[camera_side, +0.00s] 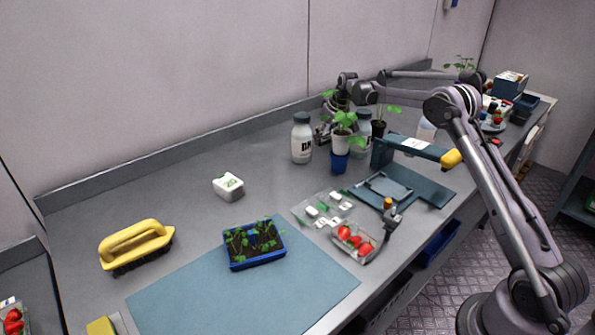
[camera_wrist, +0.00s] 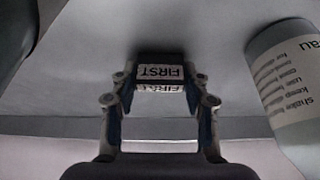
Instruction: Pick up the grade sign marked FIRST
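The grade sign marked FIRST (camera_wrist: 160,73) is a small dark block with white labels, seen upside down in the wrist view. It sits between the two fingers of my gripper (camera_wrist: 160,90), whose dark blue pads are close at both its sides. I cannot tell whether the pads press on it or stand just clear. In the side view my gripper (camera_side: 323,133) is low at the back of the bench, between a white bottle and potted plants. The sign cannot be made out there.
A white bottle (camera_side: 302,138) stands left of my gripper; a labelled bottle (camera_wrist: 288,85) is close at the right in the wrist view. A potted plant (camera_side: 341,140) stands in front. A blue seedling tray (camera_side: 256,262), yellow brush (camera_side: 136,243) and strawberry punnet (camera_side: 356,243) lie nearer.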

